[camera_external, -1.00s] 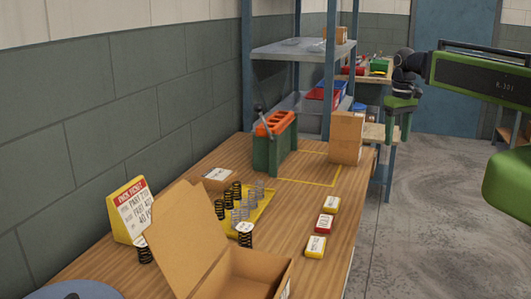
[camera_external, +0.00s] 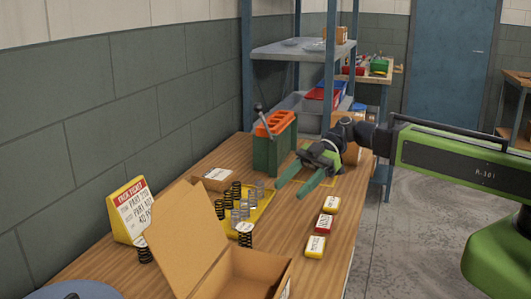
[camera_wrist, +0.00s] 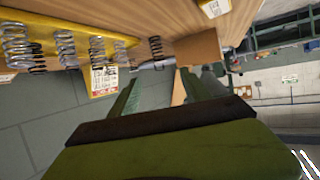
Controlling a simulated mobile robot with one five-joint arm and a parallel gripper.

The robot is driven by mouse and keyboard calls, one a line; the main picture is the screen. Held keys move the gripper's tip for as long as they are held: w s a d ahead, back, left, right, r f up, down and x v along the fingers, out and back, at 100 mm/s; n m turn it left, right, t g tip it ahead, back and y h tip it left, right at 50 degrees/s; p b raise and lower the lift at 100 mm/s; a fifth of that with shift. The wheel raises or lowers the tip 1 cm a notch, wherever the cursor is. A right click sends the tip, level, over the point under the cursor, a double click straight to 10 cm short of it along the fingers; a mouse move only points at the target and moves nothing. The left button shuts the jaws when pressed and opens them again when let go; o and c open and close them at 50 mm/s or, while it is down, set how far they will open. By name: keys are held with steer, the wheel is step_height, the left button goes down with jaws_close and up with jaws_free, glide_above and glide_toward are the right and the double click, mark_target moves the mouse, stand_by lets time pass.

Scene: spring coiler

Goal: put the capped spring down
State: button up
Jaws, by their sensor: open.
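A dark spring with a white cap (camera_external: 245,234) stands upright on the table at the front edge of the yellow tray (camera_external: 262,213). A second dark spring with a pale top (camera_external: 145,252) stands by the pack ticket sign (camera_external: 128,209). Several dark and silver springs (camera_external: 240,203) stand on the tray. My gripper (camera_external: 290,188) is over the table, behind and right of the tray, fingers apart and nothing between them. In the wrist view my gripper (camera_wrist: 157,80) is also empty; springs (camera_wrist: 66,48) show at upper left, but which one is capped is unclear.
An open cardboard box (camera_external: 245,270) is in front. A green press with an orange top (camera_external: 275,140) stands behind my gripper.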

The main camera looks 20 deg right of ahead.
mark_target(250, 225)
steer(key=b+x, duration=0.4)
steer(key=x, duration=0.7)
steer(key=shift+s+a+f, duration=0.1)
steer(key=shift+a+f, duration=0.05)
steer(key=shift+a, duration=0.05)
steer(key=shift+s+a, duration=0.15)
steer(key=shift+a, duration=0.25)
steer(key=b+x, duration=0.1)
steer(key=x, duration=0.1)
steer(key=b+x, duration=0.1)
steer(key=x, duration=0.2)
steer(key=shift+w+a, duration=0.2)
steer(key=shift+a, duration=0.05)
steer(key=shift+d, duration=0.1)
steer(key=shift+c, duration=0.4)
jaws_close()
